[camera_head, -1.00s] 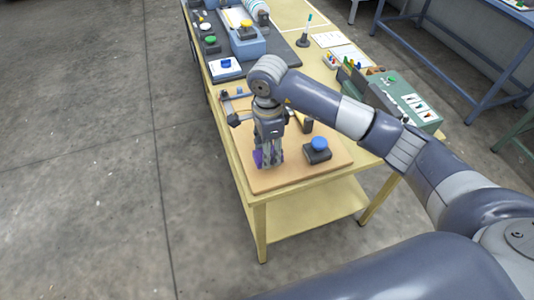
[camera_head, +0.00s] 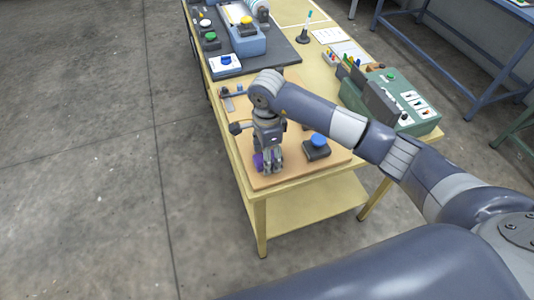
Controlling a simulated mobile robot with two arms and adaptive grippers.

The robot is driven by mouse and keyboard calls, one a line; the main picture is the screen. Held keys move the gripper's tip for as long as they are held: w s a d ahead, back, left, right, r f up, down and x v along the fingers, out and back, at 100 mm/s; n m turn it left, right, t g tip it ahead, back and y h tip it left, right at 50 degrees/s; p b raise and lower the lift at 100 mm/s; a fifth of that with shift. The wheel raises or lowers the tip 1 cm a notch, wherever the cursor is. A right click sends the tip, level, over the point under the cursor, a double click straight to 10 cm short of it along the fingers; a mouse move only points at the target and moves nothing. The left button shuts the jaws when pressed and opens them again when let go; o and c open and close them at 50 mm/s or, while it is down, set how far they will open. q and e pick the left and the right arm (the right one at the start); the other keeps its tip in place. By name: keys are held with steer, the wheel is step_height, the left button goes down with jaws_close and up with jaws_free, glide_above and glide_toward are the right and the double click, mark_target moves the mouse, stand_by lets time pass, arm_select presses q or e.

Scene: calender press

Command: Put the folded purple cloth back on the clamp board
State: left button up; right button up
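The folded purple cloth (camera_head: 258,162) shows as a small patch at the left side of my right gripper, low over the front part of the tan clamp board (camera_head: 312,173). Most of the cloth is hidden by the gripper. My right gripper (camera_head: 271,170) points down over the board. Its fingers are small and overlap in this view, so I cannot tell whether they hold the cloth or only stand beside it. A dark block with a blue button (camera_head: 317,147) sits on the board to the right of the gripper. My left gripper is out of view.
The yellow table (camera_head: 310,38) carries a green control box (camera_head: 405,101) at the right. A blue machine (camera_head: 240,43) stands on a dark mat at the back. A white box with a blue knob (camera_head: 225,65) is near the left edge. My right arm crosses above the table.

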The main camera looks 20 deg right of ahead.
steer(key=shift+r, duration=0.2)
steer(key=shift+w+r, duration=0.1)
steer(key=shift+r, duration=0.15)
step_height(320, 180, up, 12)
steer(key=b, duration=0.3)
steer(key=shift+f, duration=0.25)
